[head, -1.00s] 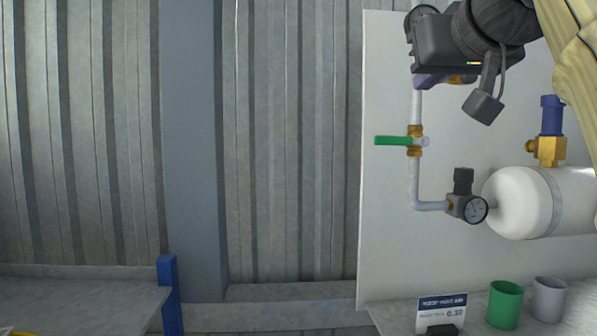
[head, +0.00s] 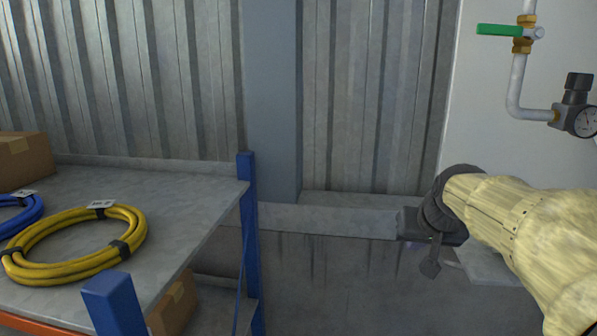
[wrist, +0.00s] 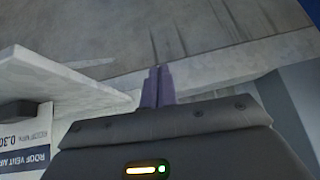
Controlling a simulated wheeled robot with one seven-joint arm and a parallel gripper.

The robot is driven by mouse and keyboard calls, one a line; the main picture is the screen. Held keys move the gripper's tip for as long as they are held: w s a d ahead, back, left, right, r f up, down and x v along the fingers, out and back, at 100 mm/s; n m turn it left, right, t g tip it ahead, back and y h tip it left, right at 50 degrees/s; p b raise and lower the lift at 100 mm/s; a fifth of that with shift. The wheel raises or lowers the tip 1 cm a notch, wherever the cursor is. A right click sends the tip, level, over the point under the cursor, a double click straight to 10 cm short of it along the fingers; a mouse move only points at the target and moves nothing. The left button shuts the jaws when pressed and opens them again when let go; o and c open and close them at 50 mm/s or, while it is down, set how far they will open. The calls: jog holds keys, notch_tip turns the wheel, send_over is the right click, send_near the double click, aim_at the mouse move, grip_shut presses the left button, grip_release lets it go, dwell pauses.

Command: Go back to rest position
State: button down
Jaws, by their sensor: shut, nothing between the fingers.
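In the wrist view my gripper (wrist: 158,86) shows two purple fingers close together, shut with nothing between them. In the head view the arm reaches in from the right under a pale cover, and its dark wrist (head: 437,212) hangs low in front of the wall, with the fingers mostly hidden behind it. The gripper is apart from everything. In the wrist view a pale shelf edge (wrist: 60,85) lies to its left, with the floor beyond.
A blue-post rack (head: 249,215) at left holds a yellow hose coil (head: 75,243), a blue coil (head: 20,212) and a cardboard box (head: 22,158). At upper right are a green-handled valve (head: 500,30) and a gauge (head: 580,121) on a white panel (head: 480,120). Open floor (head: 330,275) lies between.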

jog(key=s+a+f+g+b, duration=0.1)
jog(key=s+a+f, duration=0.1)
jog(key=s+f, duration=0.3)
jog(key=s+a+f+n+g+b, duration=0.1)
jog(key=s+f, duration=0.4)
jog(key=f, duration=0.8)
jog(key=s+a+f+n+g, duration=0.1)
jog(key=s+a+f, duration=0.3)
jog(key=f, duration=0.5)
jog(key=shift+s+a+g+b, duration=0.25)
jog(key=shift+s+g+b, duration=0.15)
jog(key=shift+s+g, duration=0.5)
jog(key=shift+f, duration=0.1)
